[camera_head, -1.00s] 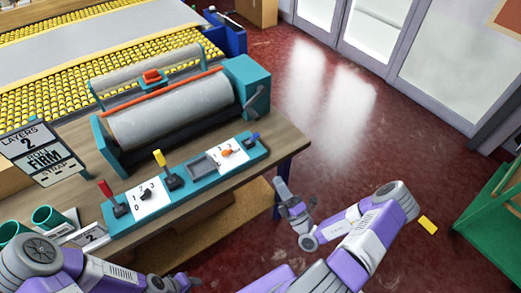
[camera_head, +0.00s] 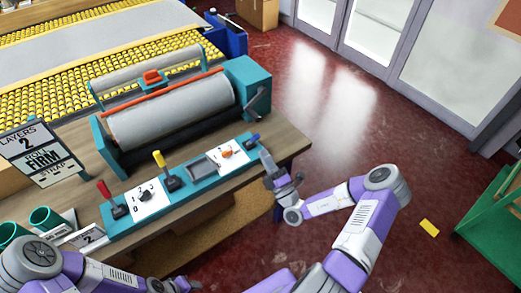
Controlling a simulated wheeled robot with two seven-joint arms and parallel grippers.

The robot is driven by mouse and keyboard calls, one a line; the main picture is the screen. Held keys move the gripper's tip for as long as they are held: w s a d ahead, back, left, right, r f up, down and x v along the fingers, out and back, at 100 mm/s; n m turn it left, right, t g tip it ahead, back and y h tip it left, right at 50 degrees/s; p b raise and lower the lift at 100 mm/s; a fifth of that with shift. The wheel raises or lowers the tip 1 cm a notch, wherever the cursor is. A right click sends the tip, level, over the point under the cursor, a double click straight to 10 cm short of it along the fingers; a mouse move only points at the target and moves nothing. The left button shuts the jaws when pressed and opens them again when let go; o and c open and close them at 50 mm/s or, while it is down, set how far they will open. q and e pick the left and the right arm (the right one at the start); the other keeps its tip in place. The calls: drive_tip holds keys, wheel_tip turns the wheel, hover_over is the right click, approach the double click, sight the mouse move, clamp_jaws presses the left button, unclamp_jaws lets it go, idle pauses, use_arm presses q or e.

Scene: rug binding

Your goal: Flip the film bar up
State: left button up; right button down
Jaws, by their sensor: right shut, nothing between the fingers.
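The wrapping machine is a teal frame with a large grey roller (camera_head: 172,113) on the wooden bench. A long orange-red bar (camera_head: 135,106), which looks like the film bar, lies along the top of this roller. A thinner pale roller (camera_head: 145,68) with a red-orange block (camera_head: 153,76) sits behind it. My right gripper (camera_head: 265,158) is shut and empty at the bench's right front edge, close to the blue lever (camera_head: 252,139) on the control panel; I cannot tell if they touch. My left gripper (camera_head: 184,284) is at the bottom edge, mostly cut off.
The teal control panel (camera_head: 133,229) also carries a red lever (camera_head: 104,189), a yellow lever (camera_head: 159,159) and an orange knob (camera_head: 226,154). A sign (camera_head: 39,154) and green cups (camera_head: 44,218) stand at left. A crank (camera_head: 256,98) juts from the machine's right end.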

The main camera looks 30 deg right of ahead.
sight(255, 138)
drive_tip(key=shift+b+x, duration=0.3)
drive_tip(key=shift+x, duration=1.4)
